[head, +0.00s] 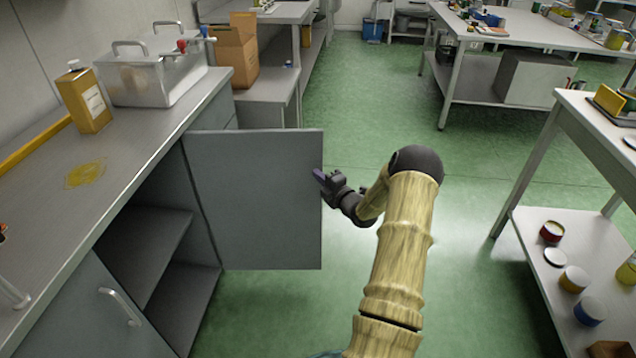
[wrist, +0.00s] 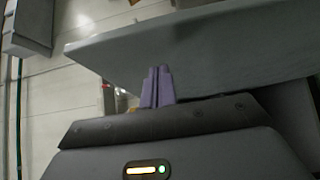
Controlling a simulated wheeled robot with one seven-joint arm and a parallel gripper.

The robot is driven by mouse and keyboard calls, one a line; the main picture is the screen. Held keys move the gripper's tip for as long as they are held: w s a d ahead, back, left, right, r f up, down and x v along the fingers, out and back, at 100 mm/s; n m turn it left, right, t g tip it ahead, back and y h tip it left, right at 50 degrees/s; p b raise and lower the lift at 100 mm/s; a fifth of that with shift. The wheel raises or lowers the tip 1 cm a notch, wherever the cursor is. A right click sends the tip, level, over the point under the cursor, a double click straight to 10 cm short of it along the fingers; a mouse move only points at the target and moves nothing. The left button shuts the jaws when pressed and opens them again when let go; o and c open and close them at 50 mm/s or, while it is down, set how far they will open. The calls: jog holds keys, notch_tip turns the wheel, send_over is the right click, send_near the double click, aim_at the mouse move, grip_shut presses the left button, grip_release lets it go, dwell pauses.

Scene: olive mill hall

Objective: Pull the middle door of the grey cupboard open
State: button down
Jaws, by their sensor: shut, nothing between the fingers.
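The grey cupboard stands at the left under a worktop (head: 140,150). Its middle door (head: 262,205) stands wide open, swung out from the cupboard front, with the shelf (head: 150,245) inside showing. My gripper (head: 318,175) is at the free edge of the door, near its upper part, with its fingers shut and empty. In the wrist view the purple fingertips (wrist: 158,72) are together, close against the door (wrist: 210,45). I cannot tell whether they touch it. The door's handle is not visible.
A closed cupboard door with a bar handle (head: 120,306) is at lower left. A side table (head: 570,280) with tins is at right. Green floor (head: 380,120) is clear between.

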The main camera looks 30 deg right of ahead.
jog(key=s, duration=1.2)
jog(key=shift+s+d+p, duration=0.3)
jog(key=shift+d, duration=0.15)
jog(key=shift+w+a, duration=0.1)
